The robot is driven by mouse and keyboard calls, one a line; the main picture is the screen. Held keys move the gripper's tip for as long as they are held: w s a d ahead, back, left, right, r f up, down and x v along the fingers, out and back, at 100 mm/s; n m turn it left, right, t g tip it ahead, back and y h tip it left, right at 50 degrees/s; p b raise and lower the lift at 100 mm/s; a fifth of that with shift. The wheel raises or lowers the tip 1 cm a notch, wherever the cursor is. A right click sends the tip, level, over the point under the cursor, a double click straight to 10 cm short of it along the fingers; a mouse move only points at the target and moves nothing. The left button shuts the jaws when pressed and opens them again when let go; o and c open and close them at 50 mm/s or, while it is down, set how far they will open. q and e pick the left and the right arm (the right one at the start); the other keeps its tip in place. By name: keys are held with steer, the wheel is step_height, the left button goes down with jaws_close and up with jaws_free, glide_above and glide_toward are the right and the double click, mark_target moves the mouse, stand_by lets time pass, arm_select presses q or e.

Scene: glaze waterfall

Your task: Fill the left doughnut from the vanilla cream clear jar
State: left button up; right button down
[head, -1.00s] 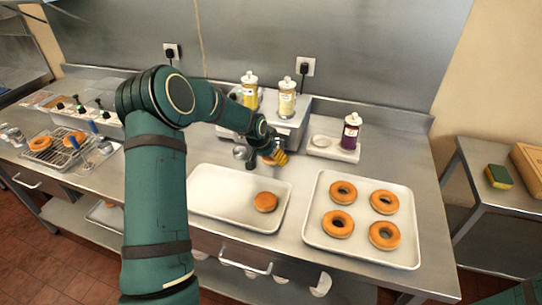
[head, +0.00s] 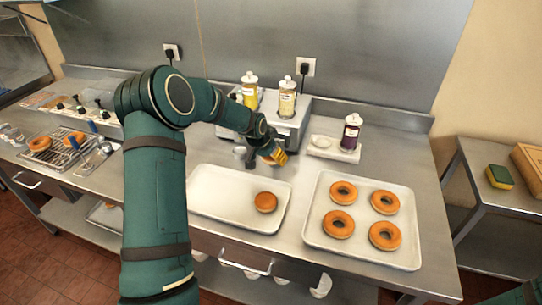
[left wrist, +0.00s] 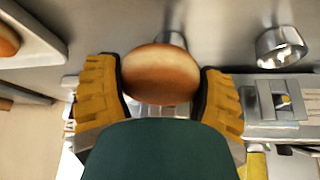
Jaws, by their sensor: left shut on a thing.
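My left gripper (head: 273,157) is shut on a round, hole-less doughnut, which shows between its yellow fingers in the left wrist view (left wrist: 160,73). It holds this doughnut above the counter, in front of the filling machine (head: 298,127); in the left wrist view a metal spout (left wrist: 172,39) shows just beyond it. I cannot tell whether they touch. A pale cream clear jar (head: 287,100), likely the vanilla, and a yellow jar (head: 250,90) stand on the machine. Another hole-less doughnut (head: 266,202) lies on the left tray (head: 220,192). My right gripper is out of view.
A tray (head: 362,218) with several ring doughnuts lies to the right. A purple jar (head: 350,135) stands on a small white tray (head: 322,150) behind it. A wire rack (head: 60,152) with doughnuts is at far left. A side table (head: 500,180) holds a sponge (head: 499,176).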

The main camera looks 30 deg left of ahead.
mark_target(270, 157)
arm_select(q)
steer(key=shift+w+a, duration=0.2)
steer(key=shift+w, duration=0.7)
steer(key=shift+w+a, duration=0.2)
steer(key=shift+w, duration=0.7)
steer(key=shift+s+d, duration=0.2)
steer(key=shift+s, duration=0.7)
stand_by(2.9)
steer(key=shift+s+d+b, duration=0.25)
steer(key=shift+s+b, duration=0.15)
steer(key=shift+s, duration=0.55)
steer(key=shift+s+d+b, duration=0.2)
steer(key=shift+s+b, duration=0.2)
steer(key=shift+s, duration=0.5)
steer(key=shift+r, duration=0.1)
steer(key=shift+d+p+v, duration=0.15)
steer(key=shift+p+v, duration=0.3)
steer(key=shift+v, duration=0.5)
steer(key=shift+d+p+v, duration=0.15)
steer(key=shift+p+v, duration=0.25)
steer(key=shift+v, duration=0.6)
steer(key=shift+s+r, duration=0.1)
steer(key=shift+r, duration=0.05)
steer(key=shift+d, duration=0.1)
